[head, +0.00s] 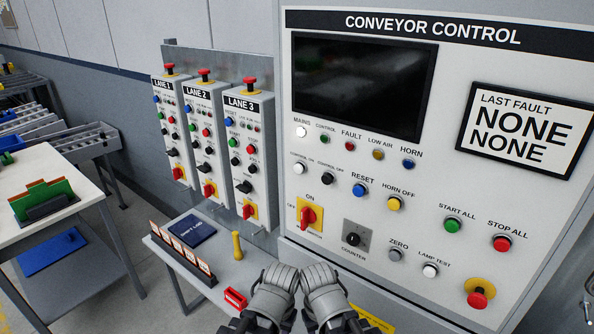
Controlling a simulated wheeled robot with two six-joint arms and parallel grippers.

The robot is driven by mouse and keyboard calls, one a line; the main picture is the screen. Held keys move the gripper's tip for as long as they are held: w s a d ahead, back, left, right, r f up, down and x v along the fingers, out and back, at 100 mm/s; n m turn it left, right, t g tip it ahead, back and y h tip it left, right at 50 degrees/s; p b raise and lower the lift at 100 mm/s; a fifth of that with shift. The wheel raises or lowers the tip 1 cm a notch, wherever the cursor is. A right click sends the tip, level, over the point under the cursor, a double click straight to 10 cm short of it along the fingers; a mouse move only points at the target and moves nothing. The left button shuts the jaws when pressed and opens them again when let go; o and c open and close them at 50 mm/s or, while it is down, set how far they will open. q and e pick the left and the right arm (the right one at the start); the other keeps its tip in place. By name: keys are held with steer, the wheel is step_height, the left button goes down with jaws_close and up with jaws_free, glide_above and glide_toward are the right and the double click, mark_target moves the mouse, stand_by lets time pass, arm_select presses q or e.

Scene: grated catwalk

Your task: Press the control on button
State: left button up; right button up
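The conveyor control panel (450,70) fills the right of the head view. Its control on button (299,168) is a white round button at the panel's left, under the mains lamp (301,132). The black control off button (327,178) is just to its right. The control lamp (325,139) looks dark green. My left gripper (280,273) and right gripper (318,274) are side by side at the bottom centre, below and apart from the button. Their fingertips do not show clearly, and no held object is visible.
A red rotary switch (309,216) and counter dial (355,238) lie between my grippers and the button row. A red emergency button (478,297) juts out lower right. Lane boxes (205,135) stand left. A small table (205,265) holds a yellow cylinder (237,246).

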arm_select(q)
jaws_close()
stand_by(1.5)
